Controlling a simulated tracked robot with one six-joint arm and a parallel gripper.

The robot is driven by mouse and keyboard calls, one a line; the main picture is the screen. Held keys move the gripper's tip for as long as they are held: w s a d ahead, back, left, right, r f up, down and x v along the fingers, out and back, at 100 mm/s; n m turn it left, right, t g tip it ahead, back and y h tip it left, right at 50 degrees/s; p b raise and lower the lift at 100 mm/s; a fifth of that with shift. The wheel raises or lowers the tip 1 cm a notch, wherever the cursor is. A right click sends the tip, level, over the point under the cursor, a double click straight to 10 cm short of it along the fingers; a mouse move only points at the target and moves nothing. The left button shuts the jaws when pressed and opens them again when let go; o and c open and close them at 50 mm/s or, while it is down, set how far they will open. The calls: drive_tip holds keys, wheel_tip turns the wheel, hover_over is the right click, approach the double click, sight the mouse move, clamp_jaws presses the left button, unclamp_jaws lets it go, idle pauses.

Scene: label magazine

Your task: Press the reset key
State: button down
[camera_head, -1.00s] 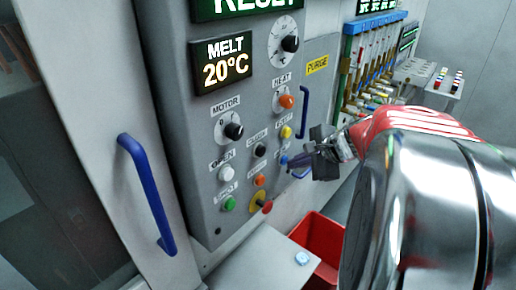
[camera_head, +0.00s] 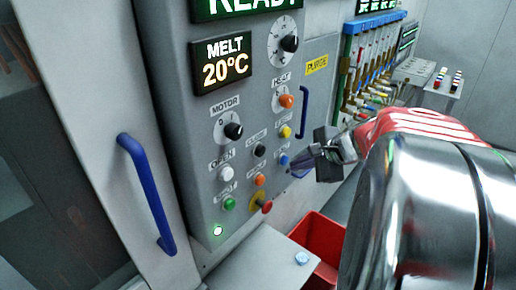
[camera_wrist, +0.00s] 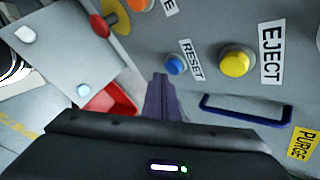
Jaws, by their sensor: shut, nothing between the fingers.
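The reset key is a blue round button (camera_wrist: 175,64) beside a RESET label (camera_wrist: 193,60) in the wrist view. In the head view the blue button (camera_head: 284,160) is low on the right of the grey panel (camera_head: 190,150), below the yellow button. My gripper (camera_wrist: 159,77) is shut and empty, its dark purple fingers pointing at the panel just beside and below the blue button. In the head view my gripper (camera_head: 291,170) is close in front of the panel, near that button, and looks apart from it. The top display (camera_head: 246,6) reads READY.
The yellow EJECT button (camera_wrist: 236,62) and a blue handle (camera_wrist: 245,110) are close by. An orange button (camera_head: 259,180) and a red knob on yellow (camera_head: 266,205) are near. A red bin (camera_head: 322,245) stands below.

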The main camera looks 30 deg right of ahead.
drive_tip(key=shift+s, duration=0.15)
drive_tip(key=shift+s+d, duration=0.3)
drive_tip(key=shift+s, duration=0.5)
drive_tip(key=shift+s+d, duration=0.3)
drive_tip(key=shift+s, duration=0.45)
drive_tip(key=shift+s+d, duration=0.3)
drive_tip(key=shift+s, duration=0.5)
